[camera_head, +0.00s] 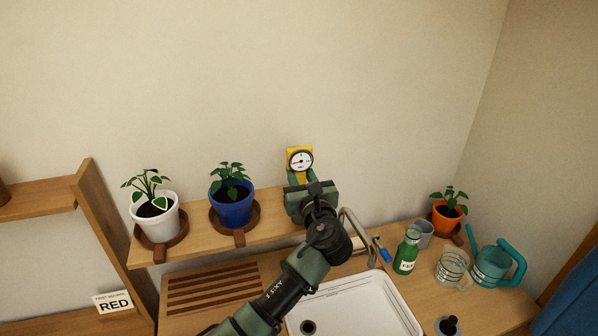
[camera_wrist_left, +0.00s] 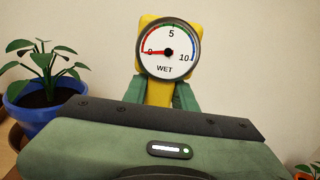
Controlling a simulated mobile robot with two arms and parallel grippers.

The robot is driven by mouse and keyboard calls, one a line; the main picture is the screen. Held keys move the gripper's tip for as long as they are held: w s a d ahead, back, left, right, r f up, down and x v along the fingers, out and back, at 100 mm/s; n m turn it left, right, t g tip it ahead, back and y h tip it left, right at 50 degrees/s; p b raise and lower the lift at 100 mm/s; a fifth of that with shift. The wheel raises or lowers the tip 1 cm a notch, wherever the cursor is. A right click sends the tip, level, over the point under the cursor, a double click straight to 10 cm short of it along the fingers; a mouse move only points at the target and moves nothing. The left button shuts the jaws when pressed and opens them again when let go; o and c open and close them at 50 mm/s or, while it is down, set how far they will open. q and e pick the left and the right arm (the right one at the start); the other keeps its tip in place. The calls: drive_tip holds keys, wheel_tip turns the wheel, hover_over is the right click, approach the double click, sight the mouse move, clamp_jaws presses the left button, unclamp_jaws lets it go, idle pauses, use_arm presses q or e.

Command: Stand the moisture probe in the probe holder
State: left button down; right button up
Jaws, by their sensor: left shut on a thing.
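The moisture probe (camera_head: 300,159) has a yellow head and a round white dial. In the left wrist view the probe (camera_wrist_left: 155,95) faces me, its dial marked WET and its needle near 0. My left gripper (camera_head: 300,178) is shut on the probe, with green fingers (camera_wrist_left: 185,97) on both sides of the yellow body. The probe looks upright, above the shelf's right part. My gripper hides its lower end. I cannot clearly make out the probe holder. My right gripper is not in view.
A white pot (camera_head: 157,218) and a blue pot (camera_head: 233,205) with plants stand on the wooden shelf (camera_head: 196,231). Below are a slatted board (camera_head: 212,290) and white sink (camera_head: 375,300). A green bottle (camera_head: 407,252), glass (camera_head: 452,268), teal watering can (camera_head: 491,265) and orange pot (camera_head: 446,217) crowd the right.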

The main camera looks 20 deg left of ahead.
use_arm(q)
drive_tip(key=c, duration=1.1)
unclamp_jaws()
drive_tip(key=shift+o, duration=0.2)
drive_tip(key=shift+s+d+f, duration=0.15)
drive_tip(key=shift+s+d, duration=0.1)
drive_tip(key=shift+s, duration=0.1)
drive_tip(key=b+v, duration=0.2)
drive_tip(key=v, duration=0.5)
